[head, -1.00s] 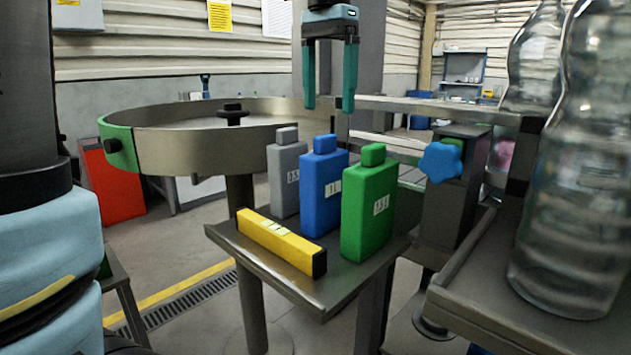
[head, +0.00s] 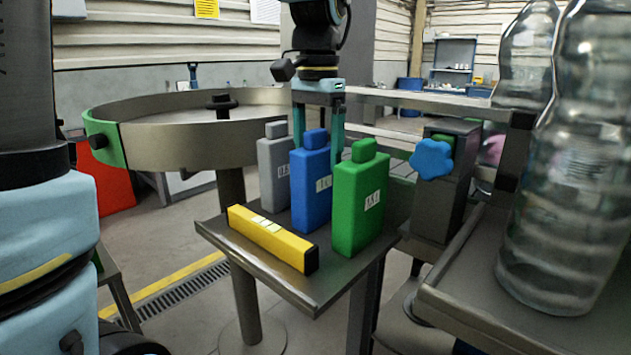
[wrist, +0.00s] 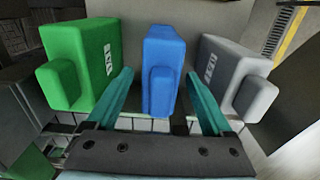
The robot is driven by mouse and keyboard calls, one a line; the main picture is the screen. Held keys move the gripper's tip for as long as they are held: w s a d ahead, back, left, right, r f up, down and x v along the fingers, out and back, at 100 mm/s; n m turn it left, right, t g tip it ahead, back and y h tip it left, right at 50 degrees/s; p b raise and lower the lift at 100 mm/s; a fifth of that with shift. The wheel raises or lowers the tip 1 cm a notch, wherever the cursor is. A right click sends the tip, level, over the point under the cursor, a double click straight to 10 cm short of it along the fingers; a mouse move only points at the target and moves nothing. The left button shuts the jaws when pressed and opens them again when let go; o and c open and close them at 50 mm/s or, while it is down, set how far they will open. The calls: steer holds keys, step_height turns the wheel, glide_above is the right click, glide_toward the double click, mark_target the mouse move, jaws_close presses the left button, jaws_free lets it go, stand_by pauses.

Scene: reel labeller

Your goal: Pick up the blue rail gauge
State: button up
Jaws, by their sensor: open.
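The blue rail gauge (head: 311,191) stands upright on a small metal table, between the grey gauge (head: 273,170) and the green gauge (head: 358,205). Each has a narrower knob on top and a white label. My gripper (head: 318,150) is open, pointing down over the blue gauge, its teal fingers at the height of the knob. In the wrist view the blue gauge (wrist: 163,75) lies between the two spread fingertips (wrist: 163,85), with the green gauge (wrist: 80,65) to the left and the grey gauge (wrist: 235,78) to the right. I see no contact with the blue gauge.
A yellow level (head: 271,238) lies along the table's (head: 335,275) front left edge. A round metal turntable (head: 180,145) is behind left. A blue star knob (head: 431,159) on a dark post and large clear bottles (head: 560,180) stand to the right.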

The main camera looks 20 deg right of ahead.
jaws_close()
stand_by(0.8)
stand_by(0.6)
